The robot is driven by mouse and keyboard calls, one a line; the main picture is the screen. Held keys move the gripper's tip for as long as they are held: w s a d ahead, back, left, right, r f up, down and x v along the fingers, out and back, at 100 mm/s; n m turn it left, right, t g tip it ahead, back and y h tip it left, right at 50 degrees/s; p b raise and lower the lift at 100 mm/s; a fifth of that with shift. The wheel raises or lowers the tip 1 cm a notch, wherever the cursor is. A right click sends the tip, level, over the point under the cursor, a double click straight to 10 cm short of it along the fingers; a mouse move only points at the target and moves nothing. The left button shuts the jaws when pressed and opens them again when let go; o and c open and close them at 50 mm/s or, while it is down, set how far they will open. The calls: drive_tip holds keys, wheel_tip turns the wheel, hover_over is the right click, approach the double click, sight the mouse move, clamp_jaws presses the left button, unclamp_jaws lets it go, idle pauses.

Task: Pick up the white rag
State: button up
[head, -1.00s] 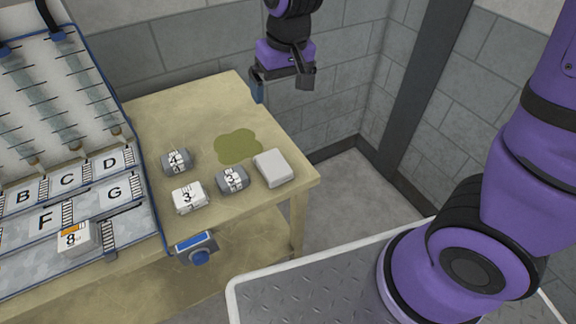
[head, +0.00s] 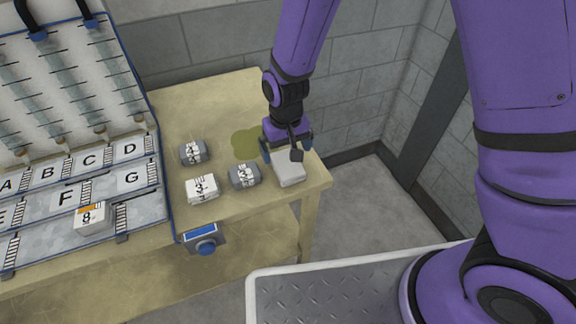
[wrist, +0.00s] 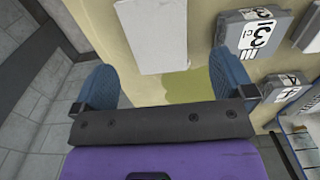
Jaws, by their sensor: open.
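The white rag (head: 290,173) is a pale, folded, block-like pad lying on the table near its right front corner. In the wrist view the rag (wrist: 151,40) lies at the top of the picture, between the lines of the two blue fingers and beyond their tips. My gripper (head: 281,151) is open and empty, above the rag's back edge in the head view. The wrist view shows its fingers (wrist: 165,78) spread wide. I cannot tell the exact height of the fingertips over the rag.
A grey block (head: 245,176) marked 3 is close on the rag's left, with a white block (head: 201,189) and another grey block (head: 193,152) further left. A lettered rack (head: 75,195) fills the left side.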

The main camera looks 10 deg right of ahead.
sight(287, 163)
drive_tip(key=shift+d+f, duration=0.15)
drive_tip(key=shift+f, duration=2.75)
drive_tip(key=c, duration=1)
